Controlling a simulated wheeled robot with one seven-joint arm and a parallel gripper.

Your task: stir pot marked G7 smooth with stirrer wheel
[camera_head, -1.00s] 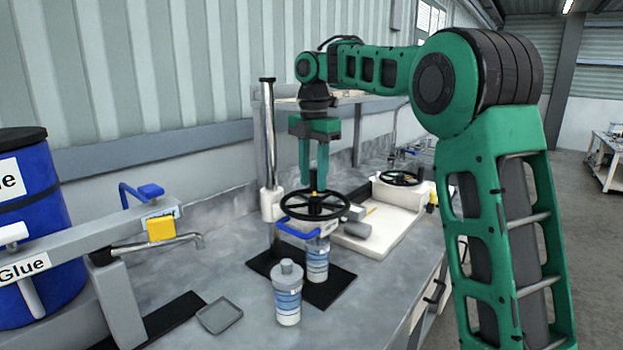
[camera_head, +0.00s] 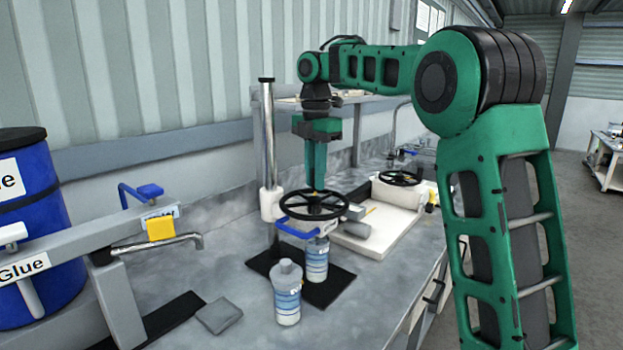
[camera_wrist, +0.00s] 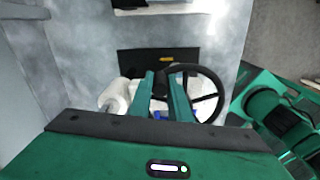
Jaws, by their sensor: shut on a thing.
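The stirrer wheel (camera_head: 340,210), a black spoked handwheel, sits atop the stirrer stand beside a chrome post. My gripper (camera_head: 315,186) points down at the wheel, its green fingers drawn together at the far part of it. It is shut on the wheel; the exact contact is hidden. In the wrist view, the fingers (camera_wrist: 163,90) cover the left part of the wheel (camera_wrist: 222,92). A white pot with a blue label (camera_head: 317,262) stands under the wheel on a black base plate. A similar pot (camera_head: 287,300) stands in front of it. Neither label is legible.
A blue drum (camera_head: 35,230) and a grey beam marked Glue (camera_head: 75,258) stand at left. A grey flat square (camera_head: 219,315) lies on the bench (camera_head: 235,270). A second black handwheel (camera_head: 400,178) on a white machine stands behind at right. The front bench is mostly clear.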

